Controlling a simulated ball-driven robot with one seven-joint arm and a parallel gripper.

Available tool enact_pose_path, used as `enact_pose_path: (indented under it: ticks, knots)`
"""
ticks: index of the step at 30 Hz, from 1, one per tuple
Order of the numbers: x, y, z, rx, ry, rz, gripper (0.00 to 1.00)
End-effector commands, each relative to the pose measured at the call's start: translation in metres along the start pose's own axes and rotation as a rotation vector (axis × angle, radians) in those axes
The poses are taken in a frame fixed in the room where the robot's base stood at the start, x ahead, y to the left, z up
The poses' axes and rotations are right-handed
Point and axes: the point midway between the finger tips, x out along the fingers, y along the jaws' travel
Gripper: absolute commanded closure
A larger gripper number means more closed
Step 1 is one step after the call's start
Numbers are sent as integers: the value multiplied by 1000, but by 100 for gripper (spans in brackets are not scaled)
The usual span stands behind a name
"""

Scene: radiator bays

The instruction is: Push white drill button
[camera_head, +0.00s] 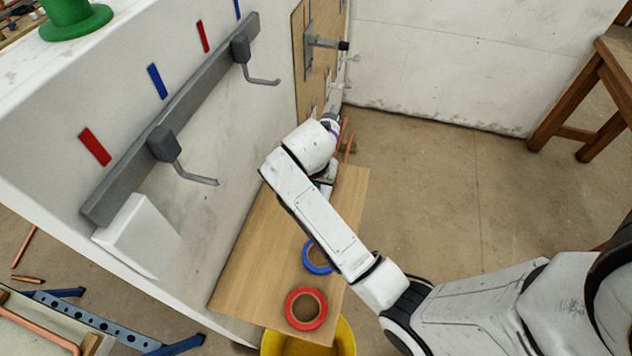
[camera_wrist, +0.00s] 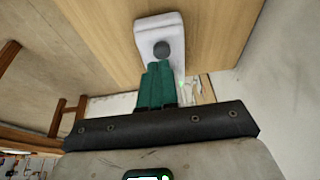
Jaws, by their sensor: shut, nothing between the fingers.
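A white drill-like body (camera_wrist: 156,27) with a round dark grey button (camera_wrist: 161,49) on its face shows in the wrist view, against a light wood surface. My gripper (camera_wrist: 158,66) has green fingers, held together with nothing between them. Its fingertips point at the white body and appear just below the button. I cannot tell whether they touch it. In the head view, my arm reaches to the far end of the wooden shelf by the wall. My fingers and the button are hidden there behind my arm.
The wooden shelf (camera_head: 252,265) holds a red tape roll (camera_head: 290,309) and a blue tape roll (camera_head: 308,260). A yellow bucket (camera_head: 345,340) stands below. A grey rail (camera_head: 130,178) with hooks is on the white wall. Open floor (camera_head: 430,190) lies to the right.

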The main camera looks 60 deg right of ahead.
Motion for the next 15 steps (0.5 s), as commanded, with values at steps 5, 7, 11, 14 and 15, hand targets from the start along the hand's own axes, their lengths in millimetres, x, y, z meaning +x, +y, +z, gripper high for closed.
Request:
enact_pose_path:
  ticks: [5, 7, 11, 14, 15]
  knots:
    - [17, 0, 4, 1, 0, 1, 100]
    - [20, -1, 4, 1, 1, 0, 100]
    - [23, -1, 5, 1, 0, 0, 100]
    - [23, -1, 5, 1, 0, -1, 100]
    - [23, -1, 5, 1, 0, -1, 100]
